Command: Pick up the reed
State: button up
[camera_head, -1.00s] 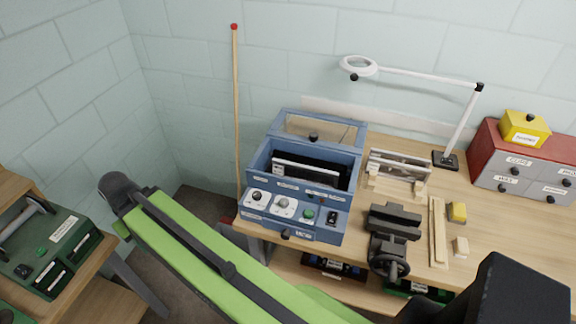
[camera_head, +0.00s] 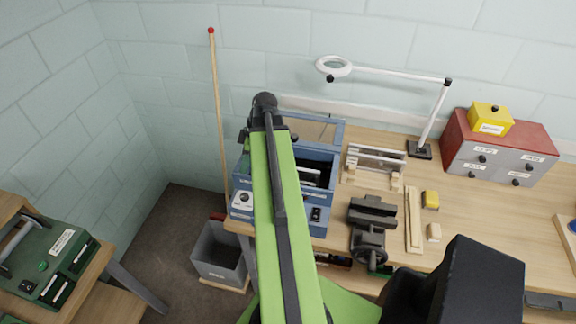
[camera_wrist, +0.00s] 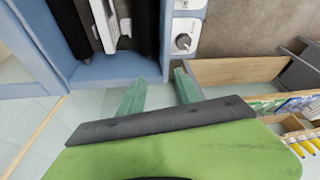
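A silver, long-barred piece that looks like the reed (camera_head: 376,158) rests on pale wooden supports on the bench, right of the blue box; no label confirms it. The blue box (camera_head: 333,135) is open-topped and holds a pale bar (camera_head: 310,170), which also shows in the wrist view (camera_wrist: 112,20). My green arm crosses in front of the box in the head view and hides much of it. My gripper (camera_wrist: 160,78) shows two green fingers spread apart with nothing between them, beside the box's edge. Its fingers are hidden in the head view.
A dark vise (camera_head: 370,225), wooden strips (camera_head: 412,220) and a yellow block (camera_head: 430,200) lie on the bench. A white ring lamp (camera_head: 334,67) stands behind. A red-topped drawer cabinet (camera_head: 510,145) is at the right. A grey bin (camera_head: 218,252) and a tall stick (camera_head: 218,110) are at the left.

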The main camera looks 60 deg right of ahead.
jog(key=s+d+r+m+t+h+p, duration=0.1)
jog(key=s+d+r+m+p, duration=0.25)
jog(key=s+d, duration=1.05)
jog(key=shift+n, duration=0.45)
jog(key=b+x, duration=0.3)
jog(key=b, duration=0.1)
jog(key=s+a+b+x, duration=0.1)
jog(key=b+x, duration=0.7)
jog(key=shift+s+a+f, duration=0.1)
jog(key=shift+a+f, duration=0.25)
jog(key=shift+a, duration=0.05)
jog(key=shift+f+b, duration=0.15)
jog(key=shift+b, duration=0.2)
jog(key=b+x, duration=0.4)
jog(key=x, duration=0.1)
jog(key=shift+d+f+b, duration=0.1)
jog(key=shift+d+b, duration=0.1)
jog(key=shift+b, duration=0.2)
jog(key=shift+w, duration=0.25)
grip_shut()
jog(key=shift+r, duration=0.2)
